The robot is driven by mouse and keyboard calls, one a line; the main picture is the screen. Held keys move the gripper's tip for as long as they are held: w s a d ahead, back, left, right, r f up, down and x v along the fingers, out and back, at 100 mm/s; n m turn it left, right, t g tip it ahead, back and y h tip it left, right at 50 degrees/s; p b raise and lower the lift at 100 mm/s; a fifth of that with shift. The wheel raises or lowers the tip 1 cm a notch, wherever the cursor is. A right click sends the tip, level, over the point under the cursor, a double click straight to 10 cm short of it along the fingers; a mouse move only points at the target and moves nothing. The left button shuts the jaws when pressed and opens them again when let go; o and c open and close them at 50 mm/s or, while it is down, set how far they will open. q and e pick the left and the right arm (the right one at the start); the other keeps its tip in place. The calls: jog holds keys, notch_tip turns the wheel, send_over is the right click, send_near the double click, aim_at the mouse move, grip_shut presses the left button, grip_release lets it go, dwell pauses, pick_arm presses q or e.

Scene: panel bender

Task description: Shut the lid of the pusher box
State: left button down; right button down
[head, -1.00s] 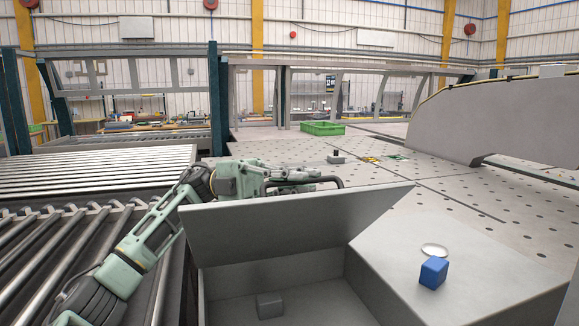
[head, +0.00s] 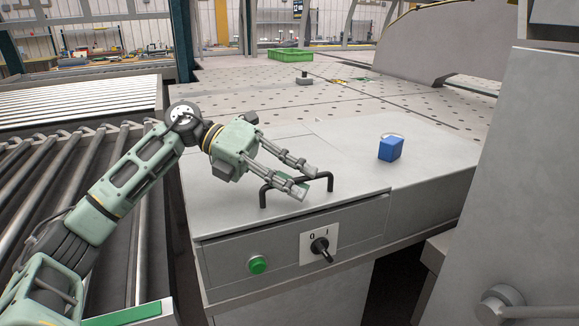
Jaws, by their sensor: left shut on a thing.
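The grey lid (head: 225,205) of the pusher box lies flat, or nearly so, over the box, with a thin dark line under its front edge. The box's front face (head: 221,258) shows below it. A black bar handle (head: 264,192) stands up from the lid. My left gripper (head: 306,181) reaches over the lid from the left and is shut on the handle, its fingers on either side of the bar. The inside of the box is hidden. My right gripper is not in view.
A blue cube (head: 390,149) sits on the grey surface to the right, with a pale round thing partly behind it. A green button (head: 258,265) and a black rotary switch (head: 321,248) are on the front. A green crate (head: 291,55) stands farther back.

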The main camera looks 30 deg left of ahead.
pick_arm(q)
jog(key=shift+f, duration=0.75)
jog(key=shift+s+d+f+y, duration=0.1)
jog(key=shift+f+y, duration=0.05)
jog(key=shift+y, duration=0.15)
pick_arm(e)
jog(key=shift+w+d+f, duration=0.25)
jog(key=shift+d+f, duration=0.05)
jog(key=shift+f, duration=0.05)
pick_arm(q)
jog(key=shift+f, duration=0.1)
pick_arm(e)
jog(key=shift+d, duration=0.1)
pick_arm(q)
jog(key=c, duration=2.1)
grip_release()
jog(key=shift+s, duration=0.1)
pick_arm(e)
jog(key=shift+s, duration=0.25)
pick_arm(q)
jog(key=shift+a+r, duration=0.25)
jog(key=shift+a, duration=0.1)
notch_tip(320, 180, up, 4)
jog(key=r, duration=0.1)
send_over(242, 191)
jog(key=shift+s+f, duration=0.1)
jog(key=shift+f, duration=0.15)
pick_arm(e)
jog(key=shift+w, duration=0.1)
